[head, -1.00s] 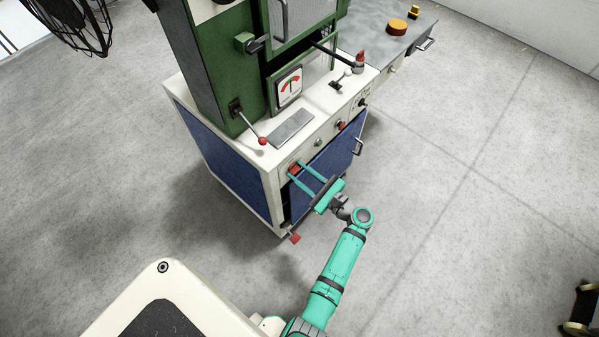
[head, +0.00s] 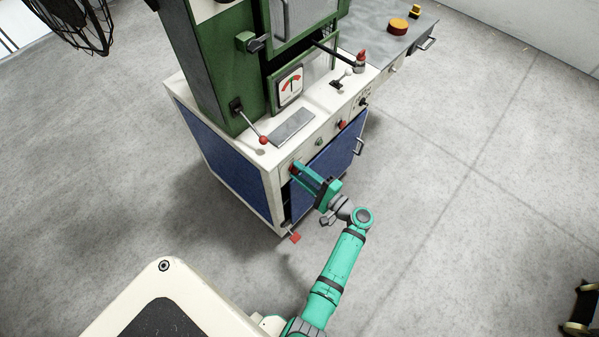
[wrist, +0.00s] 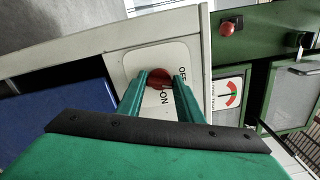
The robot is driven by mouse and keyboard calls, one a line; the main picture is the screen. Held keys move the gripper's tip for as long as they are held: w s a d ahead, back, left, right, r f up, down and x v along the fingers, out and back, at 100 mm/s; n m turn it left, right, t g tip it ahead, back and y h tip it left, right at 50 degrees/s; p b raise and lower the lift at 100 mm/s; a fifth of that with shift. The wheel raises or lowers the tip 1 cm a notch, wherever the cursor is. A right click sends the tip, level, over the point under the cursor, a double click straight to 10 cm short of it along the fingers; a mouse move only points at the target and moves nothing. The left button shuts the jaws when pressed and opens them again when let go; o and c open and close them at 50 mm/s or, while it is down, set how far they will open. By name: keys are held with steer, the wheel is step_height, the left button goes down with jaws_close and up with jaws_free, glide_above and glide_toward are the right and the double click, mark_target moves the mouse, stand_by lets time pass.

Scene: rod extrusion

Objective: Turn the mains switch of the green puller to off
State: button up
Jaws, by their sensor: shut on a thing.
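The red mains switch (wrist: 158,75) sits on a white plate (wrist: 126,66) with the words OFF and ON, on the front of the green puller (head: 215,65). In the wrist view my gripper (wrist: 159,80) has one finger on each side of the red knob and is shut on it. The fingers hide part of the knob and plate. In the head view a bit of the red switch (head: 294,167) shows at the fingertips, at the left end of the front panel. Which label the knob points at is not clear.
A red lever knob (head: 263,140) stands above the switch. A blue cabinet door (head: 335,165) with a handle is below the panel, and a red pedal (head: 295,237) sits near the floor. A grey bench (head: 385,30) is behind.

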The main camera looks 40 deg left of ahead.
steer(key=shift+f+n, duration=0.1)
steer(key=shift+n, duration=1.8)
steer(key=o, duration=1.1)
steer(key=shift+d, duration=0.15)
steer(key=d, duration=0.7)
steer(key=s+d, duration=0.1)
steer(key=d, duration=0.2)
steer(key=shift+d, duration=0.3)
steer(key=shift+f, duration=0.1)
